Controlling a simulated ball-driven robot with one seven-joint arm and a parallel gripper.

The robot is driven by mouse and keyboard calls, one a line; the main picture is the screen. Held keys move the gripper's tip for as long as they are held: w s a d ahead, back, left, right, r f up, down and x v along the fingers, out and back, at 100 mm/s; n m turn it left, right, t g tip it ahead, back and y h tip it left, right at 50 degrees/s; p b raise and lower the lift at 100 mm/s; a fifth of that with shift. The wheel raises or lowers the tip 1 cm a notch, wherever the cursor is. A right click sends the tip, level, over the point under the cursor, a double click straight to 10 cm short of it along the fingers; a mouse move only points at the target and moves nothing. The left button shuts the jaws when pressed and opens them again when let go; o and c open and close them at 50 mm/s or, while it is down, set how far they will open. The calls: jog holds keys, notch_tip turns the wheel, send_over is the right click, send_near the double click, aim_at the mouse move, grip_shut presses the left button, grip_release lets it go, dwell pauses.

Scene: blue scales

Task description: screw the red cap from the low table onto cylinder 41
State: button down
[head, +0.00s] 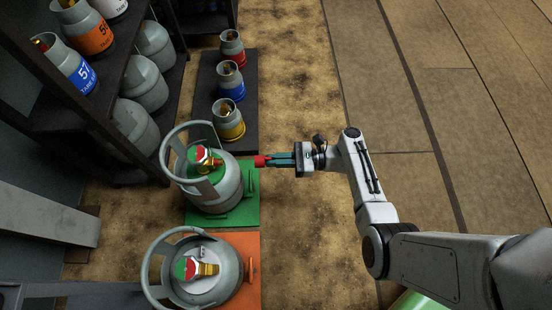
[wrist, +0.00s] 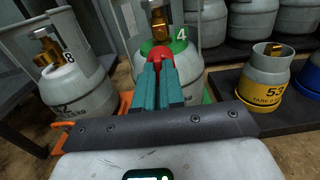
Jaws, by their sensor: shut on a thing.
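My gripper (head: 272,160) is shut on a red cap (head: 260,161), held at the right side of a grey gas cylinder (head: 215,195) on a green mat (head: 245,207). In the head view the cap is apart from the cylinder's brass valve outlet (head: 217,163). In the wrist view the teal fingers (wrist: 160,75) hold the cap (wrist: 160,53) in front of the cylinder, below its brass valve (wrist: 158,25). A green tag there shows a "4" (wrist: 181,34); any further digit is hidden, so I cannot confirm 41.
A second grey cylinder (head: 205,288) stands on an orange mat (head: 250,248) nearer me. A low dark table (head: 245,143) behind holds small red, blue and yellow-banded cylinders (head: 229,119). Dark shelves (head: 100,120) with cylinders stand at left. The floor at right is clear.

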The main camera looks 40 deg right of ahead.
jog(key=shift+r, duration=0.1)
jog(key=p+x, duration=0.1)
jog(key=x, duration=0.7)
jog(key=shift+p, duration=0.35)
jog(key=shift+x, duration=1.45)
dwell(1.7)
jog(key=shift+r+p, duration=0.1)
jog(key=shift+p, duration=0.3)
jog(key=m+p, duration=0.1)
jog(key=m, duration=0.2)
dwell(0.3)
jog(key=shift+m, duration=0.3)
